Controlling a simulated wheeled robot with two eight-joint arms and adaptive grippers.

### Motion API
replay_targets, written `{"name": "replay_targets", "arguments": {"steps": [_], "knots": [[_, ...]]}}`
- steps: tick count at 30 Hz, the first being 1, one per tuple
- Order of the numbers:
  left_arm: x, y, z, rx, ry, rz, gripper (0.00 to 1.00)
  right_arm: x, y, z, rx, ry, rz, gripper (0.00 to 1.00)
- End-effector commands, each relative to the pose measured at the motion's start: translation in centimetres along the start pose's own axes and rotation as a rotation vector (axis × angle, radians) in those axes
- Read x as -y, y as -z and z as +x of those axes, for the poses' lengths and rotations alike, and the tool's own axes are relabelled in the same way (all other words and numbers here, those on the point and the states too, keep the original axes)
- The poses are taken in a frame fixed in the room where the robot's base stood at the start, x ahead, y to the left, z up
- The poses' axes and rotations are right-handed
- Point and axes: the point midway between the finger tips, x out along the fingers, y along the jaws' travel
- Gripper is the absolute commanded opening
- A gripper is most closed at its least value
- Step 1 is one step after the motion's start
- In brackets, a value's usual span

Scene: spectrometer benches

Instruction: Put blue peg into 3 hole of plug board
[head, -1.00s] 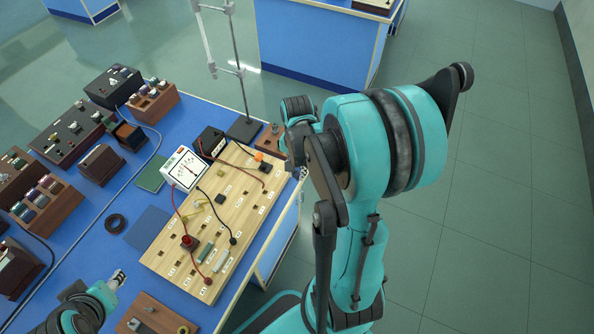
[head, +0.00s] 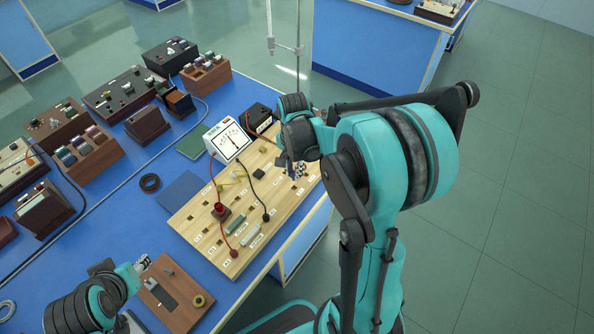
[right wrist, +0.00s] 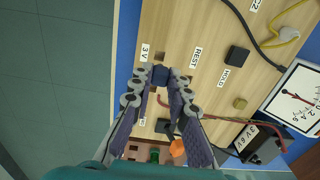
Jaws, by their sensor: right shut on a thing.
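The wooden plug board (head: 190,222) lies on the blue bench, with printed labels beside its sockets. My right gripper (head: 295,170) is over the board's right edge in the head view. In the right wrist view its fingers (right wrist: 160,80) are shut on the blue peg (right wrist: 159,74), which is dark blue and small between the tips. The tips are close above the board (right wrist: 180,25), beside the "3 V" label (right wrist: 145,53). Whether the peg touches the board or enters a hole cannot be told. My left gripper (head: 141,264) is at the lower left, away from the board; its jaws are unclear.
A white meter (head: 228,141) with red and black leads stands at the board's far left edge. A black block (right wrist: 236,57) sits by "HOLD". An orange part (right wrist: 177,147) lies behind the fingers.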

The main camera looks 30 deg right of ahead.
Motion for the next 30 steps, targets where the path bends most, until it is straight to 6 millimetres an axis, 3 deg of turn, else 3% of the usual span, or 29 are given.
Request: {"name": "replay_targets", "arguments": {"steps": [30], "knots": [[0.0,-2.7,3.8,0.0,0.0,0.0,0.4,-0.1,0.0,5.9,0.0,0.0,0.0,0.0]]}}
